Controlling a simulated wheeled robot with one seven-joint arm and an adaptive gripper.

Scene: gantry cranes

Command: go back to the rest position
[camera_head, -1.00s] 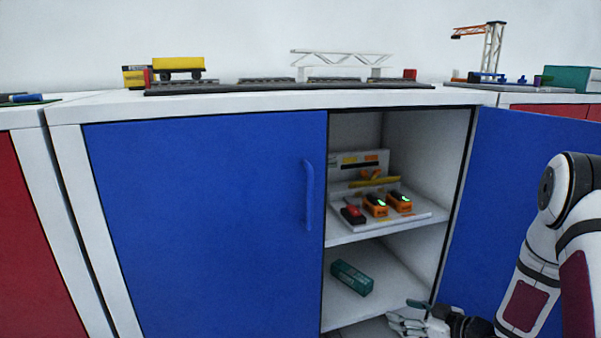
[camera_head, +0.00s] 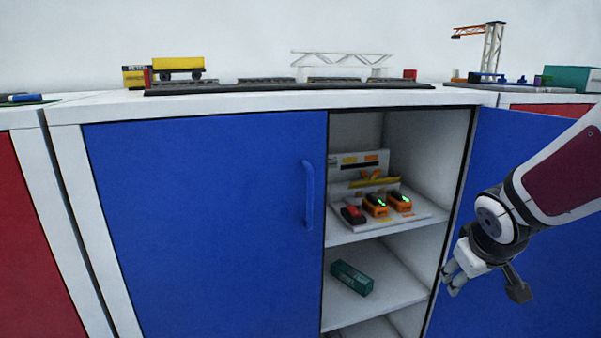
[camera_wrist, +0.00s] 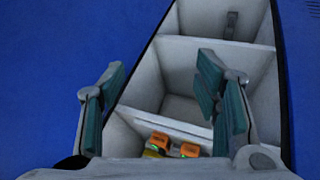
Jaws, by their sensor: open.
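My gripper (camera_head: 455,277) is in front of the open right side of the cabinet, beside the open blue door (camera_head: 520,150). In the wrist view, my gripper (camera_wrist: 160,105) has its two teal-padded fingers spread wide apart with nothing between them. My arm reaches in from the right edge of the head view.
The cabinet (camera_head: 330,101) has a shut blue left door (camera_head: 210,220). Its upper shelf (camera_head: 350,238) holds orange devices (camera_head: 376,205) and a red one (camera_head: 353,215). A teal box (camera_head: 351,277) lies on the shelf below. A model track (camera_head: 290,87) and crane (camera_head: 490,50) stand on top.

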